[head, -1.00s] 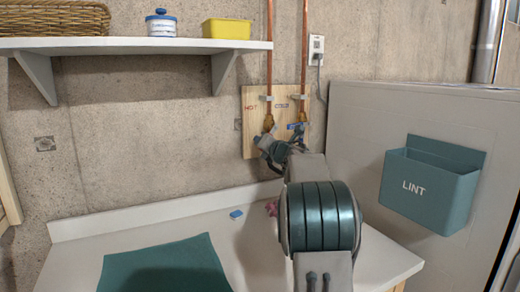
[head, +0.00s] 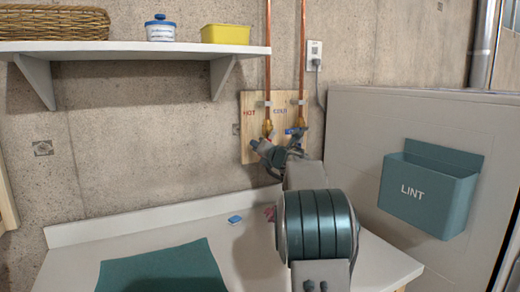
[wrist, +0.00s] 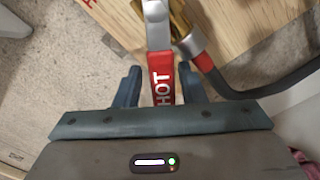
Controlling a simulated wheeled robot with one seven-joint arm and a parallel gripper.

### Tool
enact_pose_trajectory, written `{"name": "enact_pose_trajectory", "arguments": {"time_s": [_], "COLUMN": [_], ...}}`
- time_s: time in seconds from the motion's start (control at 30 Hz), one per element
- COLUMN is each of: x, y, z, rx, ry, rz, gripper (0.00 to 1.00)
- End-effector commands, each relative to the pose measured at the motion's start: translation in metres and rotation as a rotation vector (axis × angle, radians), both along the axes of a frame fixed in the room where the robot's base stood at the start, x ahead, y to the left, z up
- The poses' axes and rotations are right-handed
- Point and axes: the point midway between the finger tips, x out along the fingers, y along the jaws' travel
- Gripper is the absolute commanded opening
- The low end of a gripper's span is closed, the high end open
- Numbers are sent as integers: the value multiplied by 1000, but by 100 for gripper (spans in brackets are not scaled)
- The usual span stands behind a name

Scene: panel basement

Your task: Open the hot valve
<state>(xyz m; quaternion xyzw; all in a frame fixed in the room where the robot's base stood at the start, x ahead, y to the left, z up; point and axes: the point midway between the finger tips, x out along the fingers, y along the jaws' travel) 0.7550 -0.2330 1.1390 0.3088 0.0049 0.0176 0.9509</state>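The hot valve (head: 267,127) is a brass valve on the left copper pipe, on a wooden board with a red HOT label. Its red lever (wrist: 162,85), marked HOT, shows in the wrist view, pointing from the valve body toward my gripper's palm. My gripper (wrist: 162,84) is open, with one blue finger on each side of the lever. Narrow gaps show between the fingers and the lever, so it does not look clamped. In the head view my gripper (head: 266,150) is just below the hot valve and hides most of the lever.
The cold valve (head: 296,131) with a blue handle is close on the right. A dark hose (wrist: 262,88) with a red band runs right of the lever. A teal LINT bin (head: 430,192) hangs on the grey cabinet at right. A teal cloth (head: 165,268) lies on the counter below.

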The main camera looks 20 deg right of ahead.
Motion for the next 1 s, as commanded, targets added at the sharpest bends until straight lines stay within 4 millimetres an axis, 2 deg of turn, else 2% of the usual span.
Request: {"name": "enact_pose_trajectory", "arguments": {"time_s": [0.27,0.7,1.0], "x": [-1,0,0], "y": [-3,16,22], "z": [3,22,33], "rx": [42,350,533], "ry": [6,16,21], "rz": [-10,0,0], "gripper": [40,40,40]}}
